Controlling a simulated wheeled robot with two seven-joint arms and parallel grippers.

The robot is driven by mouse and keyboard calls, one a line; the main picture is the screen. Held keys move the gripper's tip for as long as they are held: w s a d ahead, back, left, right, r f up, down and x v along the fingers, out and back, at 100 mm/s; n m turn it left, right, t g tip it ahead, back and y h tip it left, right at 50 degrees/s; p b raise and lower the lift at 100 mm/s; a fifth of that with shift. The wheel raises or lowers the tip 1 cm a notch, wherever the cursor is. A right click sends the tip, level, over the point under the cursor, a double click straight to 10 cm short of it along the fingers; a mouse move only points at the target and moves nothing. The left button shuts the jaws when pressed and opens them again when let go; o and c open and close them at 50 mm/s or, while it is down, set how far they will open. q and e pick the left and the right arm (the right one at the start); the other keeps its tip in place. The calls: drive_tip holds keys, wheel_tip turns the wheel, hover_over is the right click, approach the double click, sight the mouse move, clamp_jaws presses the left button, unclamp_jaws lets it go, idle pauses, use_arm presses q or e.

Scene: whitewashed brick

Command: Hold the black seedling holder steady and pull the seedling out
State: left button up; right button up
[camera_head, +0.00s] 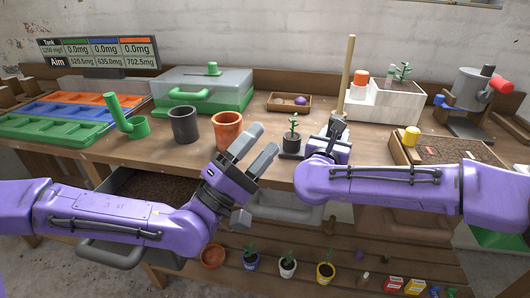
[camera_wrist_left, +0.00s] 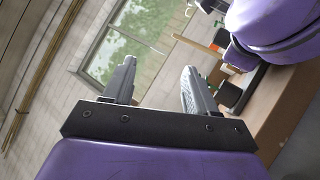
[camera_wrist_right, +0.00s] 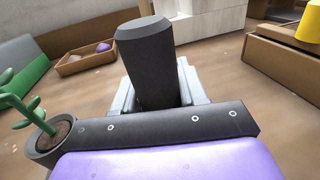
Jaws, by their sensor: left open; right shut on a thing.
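The seedling (camera_head: 293,124) stands upright in the small black seedling holder (camera_head: 291,146) near the table's front edge. The right wrist view also shows the seedling (camera_wrist_right: 18,108) in its round cup (camera_wrist_right: 50,140), at the left. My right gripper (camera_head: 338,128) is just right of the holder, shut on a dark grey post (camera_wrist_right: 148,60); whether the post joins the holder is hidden. My left gripper (camera_head: 262,144) is open and empty, left of the holder and apart from it. The left wrist view shows its spread fingers (camera_wrist_left: 158,68) with nothing between them.
A grey pot (camera_head: 184,124) and a terracotta pot (camera_head: 227,131) stand left of the holder, the latter close behind my left gripper. A white planter box (camera_head: 385,105) and a soil tray (camera_head: 440,150) are at right. A small wooden tray (camera_head: 289,102) lies behind.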

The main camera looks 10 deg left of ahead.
sight(293, 117)
use_arm(q)
drive_tip(key=w+f+n+y, duration=0.1)
drive_tip(key=n+y, duration=0.1)
drive_tip(key=n, duration=0.3)
drive_tip(key=w+f+n+g+y, duration=0.1)
drive_tip(key=n+y, duration=0.1)
drive_tip(key=n, duration=0.3)
drive_tip(key=w+f+n+g+y, duration=0.1)
drive_tip(key=w+n+y, duration=0.1)
drive_tip(key=n, duration=0.3)
drive_tip(key=shift+d+f+n, duration=0.15)
drive_tip(key=shift+d+n, duration=0.1)
drive_tip(key=shift+n, duration=0.05)
drive_tip(key=n, duration=0.1)
drive_tip(key=n+y, duration=0.1)
drive_tip(key=n, duration=0.1)
drive_tip(key=f+n+g, duration=0.1)
drive_tip(key=shift+w+a+f+y, duration=0.1)
drive_tip(key=shift+w+y, duration=0.2)
drive_tip(key=shift+y, duration=0.1)
drive_tip(key=x, duration=1.2)
drive_tip(key=shift+s, duration=0.1)
drive_tip(key=c, duration=1)
drive_tip(key=shift+r, duration=3.15)
drive_tip(key=shift+c, duration=0.2)
